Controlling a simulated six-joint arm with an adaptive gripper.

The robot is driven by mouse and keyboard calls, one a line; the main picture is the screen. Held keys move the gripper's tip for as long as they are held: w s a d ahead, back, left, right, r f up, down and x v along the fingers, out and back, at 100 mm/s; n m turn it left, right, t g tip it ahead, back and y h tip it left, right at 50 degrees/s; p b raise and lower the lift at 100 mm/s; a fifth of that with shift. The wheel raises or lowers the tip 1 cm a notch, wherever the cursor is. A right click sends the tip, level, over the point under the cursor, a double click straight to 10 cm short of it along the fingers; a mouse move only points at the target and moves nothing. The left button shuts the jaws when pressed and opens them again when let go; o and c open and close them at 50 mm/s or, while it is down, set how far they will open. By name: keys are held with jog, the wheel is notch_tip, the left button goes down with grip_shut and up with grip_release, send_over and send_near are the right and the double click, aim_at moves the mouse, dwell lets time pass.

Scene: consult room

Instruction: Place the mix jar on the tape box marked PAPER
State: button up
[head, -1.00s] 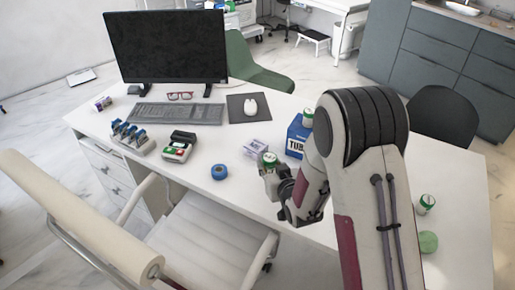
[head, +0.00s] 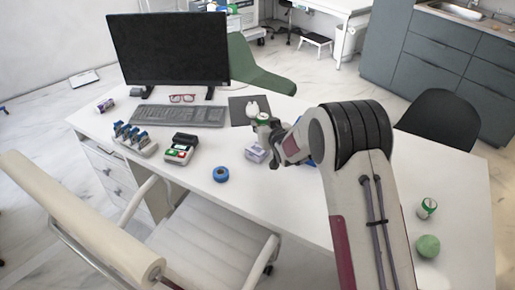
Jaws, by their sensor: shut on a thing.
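My gripper (head: 268,130) is shut on a jar with a green lid (head: 263,117). It holds the jar upright beyond the small white-and-lilac box (head: 255,154), near the mouse mat in the picture. The jar's label is too small to read, and the gripper hides part of its body. The box's marking is not legible now. A blue box (head: 311,163) shows only as a sliver behind my arm. Another jar with a green lid (head: 427,208) stands at the right of the desk.
A green ball-like thing (head: 428,246) lies near that jar. A blue tape roll (head: 221,174), a card terminal (head: 181,149), a rack with blue-topped items (head: 134,139), a keyboard (head: 178,115) and a monitor (head: 169,50) stand left. The desk's front middle (head: 290,215) is clear.

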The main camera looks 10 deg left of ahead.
jog(key=shift+w+r, duration=0.2)
jog(key=shift+w, duration=0.15)
jog(key=shift+f, duration=0.4)
jog(key=shift+f, duration=0.1)
send_over(258, 151)
jog(key=d, duration=0.2)
jog(key=shift+s+a+f, duration=0.1)
jog(key=shift+s+f, duration=0.05)
jog(key=shift+f, duration=2.85)
jog(key=shift+f, duration=1.9)
jog(key=shift+f, duration=0.1)
jog(key=o, duration=1.1)
